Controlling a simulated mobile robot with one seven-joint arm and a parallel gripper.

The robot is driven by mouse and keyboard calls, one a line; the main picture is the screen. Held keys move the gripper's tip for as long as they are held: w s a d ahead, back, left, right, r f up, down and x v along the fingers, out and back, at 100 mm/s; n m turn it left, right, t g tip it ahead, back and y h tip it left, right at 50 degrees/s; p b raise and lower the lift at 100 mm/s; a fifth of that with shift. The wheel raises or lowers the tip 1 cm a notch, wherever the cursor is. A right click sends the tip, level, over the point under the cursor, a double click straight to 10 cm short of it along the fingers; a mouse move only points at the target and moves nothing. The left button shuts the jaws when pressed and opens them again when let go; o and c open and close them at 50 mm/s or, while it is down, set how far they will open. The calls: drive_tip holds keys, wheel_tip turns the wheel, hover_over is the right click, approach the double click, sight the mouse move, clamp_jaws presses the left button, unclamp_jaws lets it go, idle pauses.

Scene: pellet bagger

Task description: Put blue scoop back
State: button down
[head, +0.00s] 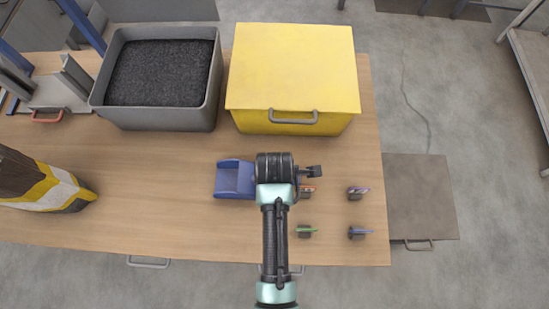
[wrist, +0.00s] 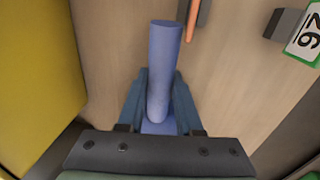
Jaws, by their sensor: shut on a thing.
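The blue scoop (head: 234,179) shows in the head view just left of my wrist, over the table (head: 150,215) in front of the yellow box. In the wrist view its round blue handle (wrist: 163,65) runs up between the two fingers of my gripper (wrist: 158,112). My gripper is shut on this handle. In the head view my arm hides the fingers and the handle. I cannot tell whether the scoop touches the tabletop.
A grey bin of dark pellets (head: 205,118) and a yellow lidded box (head: 290,65) stand behind. Several small tag holders (head: 357,192) stand right of my arm. A yellow-and-white bag (head: 45,190) lies at the left. The table's right edge is near.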

drive_tip(key=shift+f, duration=0.15)
drive_tip(key=c, duration=0.6)
unclamp_jaws()
